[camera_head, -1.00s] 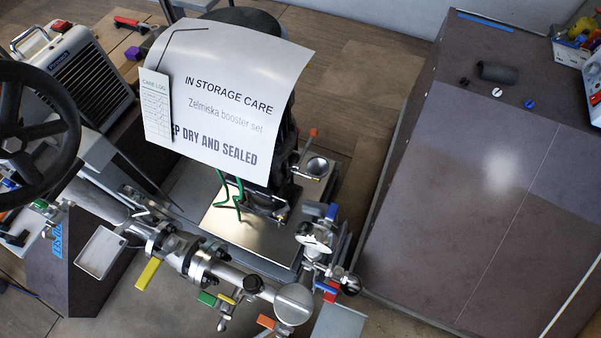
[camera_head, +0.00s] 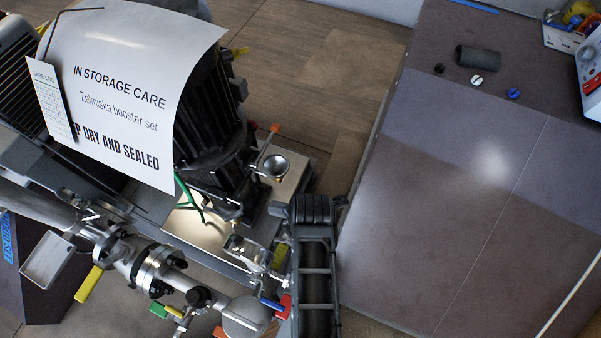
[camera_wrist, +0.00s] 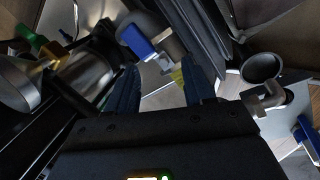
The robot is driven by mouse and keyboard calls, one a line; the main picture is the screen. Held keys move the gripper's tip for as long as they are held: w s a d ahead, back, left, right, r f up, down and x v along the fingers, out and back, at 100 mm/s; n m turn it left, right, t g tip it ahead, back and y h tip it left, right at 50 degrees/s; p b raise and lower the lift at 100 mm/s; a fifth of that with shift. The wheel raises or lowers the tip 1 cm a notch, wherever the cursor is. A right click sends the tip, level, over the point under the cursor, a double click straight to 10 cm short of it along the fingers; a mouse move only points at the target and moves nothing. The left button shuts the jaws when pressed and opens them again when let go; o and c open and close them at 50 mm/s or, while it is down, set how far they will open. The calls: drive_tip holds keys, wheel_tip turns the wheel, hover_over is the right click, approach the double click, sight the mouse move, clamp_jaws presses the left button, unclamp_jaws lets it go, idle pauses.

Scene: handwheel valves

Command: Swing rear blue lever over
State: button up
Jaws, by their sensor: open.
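In the wrist view a blue lever (camera_wrist: 137,40) stands ahead of my gripper (camera_wrist: 162,80), on a metal fitting. I cannot tell whether it is the rear blue lever. My gripper's two dark fingers are apart, with nothing held between them. A second blue lever (camera_wrist: 308,138) shows at the right edge. In the head view one blue lever (camera_head: 272,304) lies low, beside a red handle (camera_head: 286,305). My arm covers the area where the rear blue lever showed earlier, and my fingertips cannot be made out there.
Steel pipework with a yellow lever (camera_head: 88,284) and a green lever (camera_head: 159,310) lies at lower left. The storage sheet (camera_head: 125,85) hangs over the black motor (camera_head: 208,115). A dark cabinet top (camera_head: 440,190) fills the right.

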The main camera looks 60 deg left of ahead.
drive_tip(key=a+r+n, duration=0.1)
drive_tip(key=n, duration=0.1)
drive_tip(key=a+n+h, duration=0.1)
drive_tip(key=a+n, duration=0.1)
drive_tip(key=w+a+r+n+h+b, duration=0.1)
drive_tip(key=a, duration=0.1)
drive_tip(key=shift+w+r+n, duration=0.1)
drive_tip(key=shift+r+n, duration=0.2)
drive_tip(key=shift+n, duration=0.1)
wheel_tip(320, 180, down, 9)
drive_tip(key=b, duration=0.9)
drive_tip(key=shift+f, duration=0.1)
drive_tip(key=shift+r+p, duration=0.4)
drive_tip(key=shift+p, duration=0.05)
drive_tip(key=shift+f, duration=0.1)
drive_tip(key=shift+c, duration=0.3)
drive_tip(key=c, duration=0.8)
drive_tip(key=shift+o, duration=0.2)
